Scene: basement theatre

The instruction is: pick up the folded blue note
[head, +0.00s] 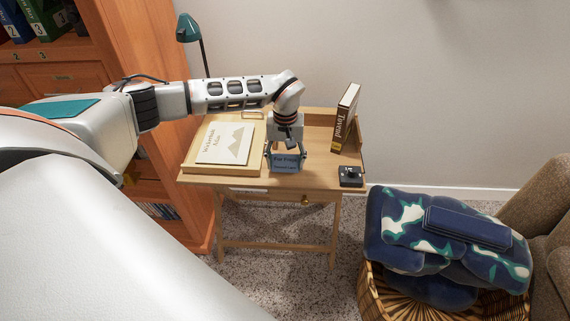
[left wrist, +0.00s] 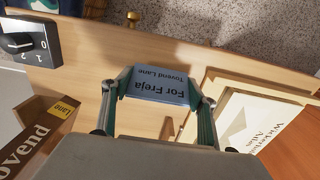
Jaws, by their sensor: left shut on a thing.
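The folded blue note (head: 287,163), lettered "For Freja" and "Tovend Lane", is over the middle of the small wooden desk (head: 238,183). My left gripper (head: 286,156) reaches down from above and is shut on it, with one finger at each side edge. In the left wrist view the note (left wrist: 158,86) sits between the green-grey fingers (left wrist: 161,92), its lettering upside down. I cannot tell whether its lower edge touches the desk. My right gripper is not in view.
On the desk, a pale book (head: 226,143) lies at the left, a brown book (head: 346,118) stands at the right, and a small black dial box (head: 351,176) sits at the front right. A basket (head: 374,290) with blue patterned cloth stands right of the desk.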

